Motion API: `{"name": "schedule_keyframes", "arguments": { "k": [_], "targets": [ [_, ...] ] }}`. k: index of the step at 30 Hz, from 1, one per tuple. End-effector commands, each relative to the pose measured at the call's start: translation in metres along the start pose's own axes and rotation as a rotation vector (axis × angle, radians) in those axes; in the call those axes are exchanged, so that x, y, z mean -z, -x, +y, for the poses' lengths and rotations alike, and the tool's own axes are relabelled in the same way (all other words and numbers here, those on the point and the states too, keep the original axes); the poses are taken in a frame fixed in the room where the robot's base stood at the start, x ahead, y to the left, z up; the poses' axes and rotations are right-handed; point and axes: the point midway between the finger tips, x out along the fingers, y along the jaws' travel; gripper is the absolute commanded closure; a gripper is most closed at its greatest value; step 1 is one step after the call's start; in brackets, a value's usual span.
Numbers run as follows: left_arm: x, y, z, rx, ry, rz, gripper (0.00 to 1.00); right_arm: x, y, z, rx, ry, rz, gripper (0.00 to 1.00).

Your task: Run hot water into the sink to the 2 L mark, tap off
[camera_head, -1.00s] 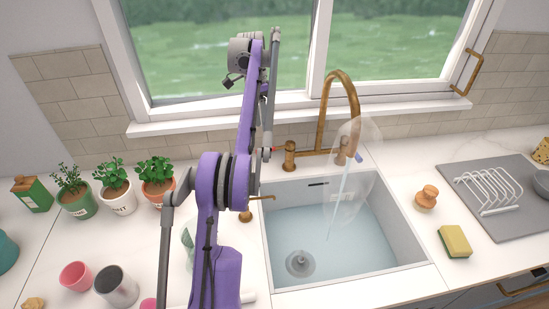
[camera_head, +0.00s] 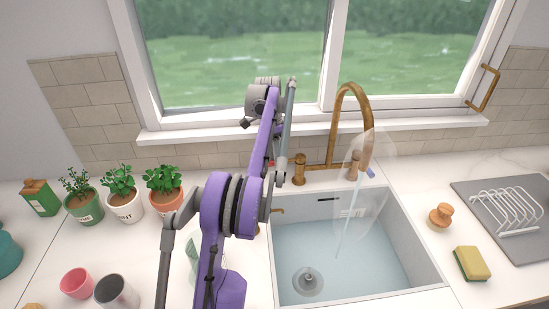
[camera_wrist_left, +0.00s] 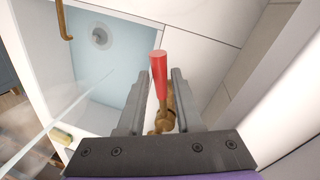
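The sink (camera_head: 435,268) holds pale blue water (camera_head: 350,262), with the drain (camera_head: 308,280) visible through it. A thin water stream (camera_head: 345,222) falls from the brass tap spout (camera_head: 350,92), with a pale haze around it. The left brass valve (camera_head: 299,172) has a red handle (camera_wrist_left: 159,72); the right valve (camera_head: 353,166) has a blue tip (camera_head: 370,173). My left gripper (camera_wrist_left: 160,88) is open, its fingers on either side of the red handle, with gaps visible. In the head view this gripper is mostly hidden behind my arm. My right gripper is not in view.
A yellow sponge (camera_head: 471,263) and an orange-brown brush (camera_head: 440,216) lie right of the sink, by a white rack (camera_head: 505,208). Potted herbs (camera_head: 122,190) and cups (camera_head: 77,283) stand left. A small brass piece (camera_head: 278,211) juts over the sink's left edge.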

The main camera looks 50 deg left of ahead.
Motion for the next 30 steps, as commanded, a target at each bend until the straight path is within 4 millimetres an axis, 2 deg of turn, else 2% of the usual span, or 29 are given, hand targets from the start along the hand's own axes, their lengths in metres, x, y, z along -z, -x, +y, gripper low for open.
{"name": "schedule_keyframes", "arguments": {
  "k": [1, 5, 30],
  "targets": [
    [0.0, 0.0, -0.0001, 0.0, 0.0, 0.0, 0.77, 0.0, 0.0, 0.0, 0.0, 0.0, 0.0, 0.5],
    [0.0, 0.0001, 0.0, 0.0, 0.0, 0.0, 1.0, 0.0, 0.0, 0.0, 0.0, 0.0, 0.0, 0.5],
    [-0.0002, 0.0002, -0.0002, 0.0, 0.0, 0.0, 1.0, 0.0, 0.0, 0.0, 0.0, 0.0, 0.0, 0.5]
  ]
}}
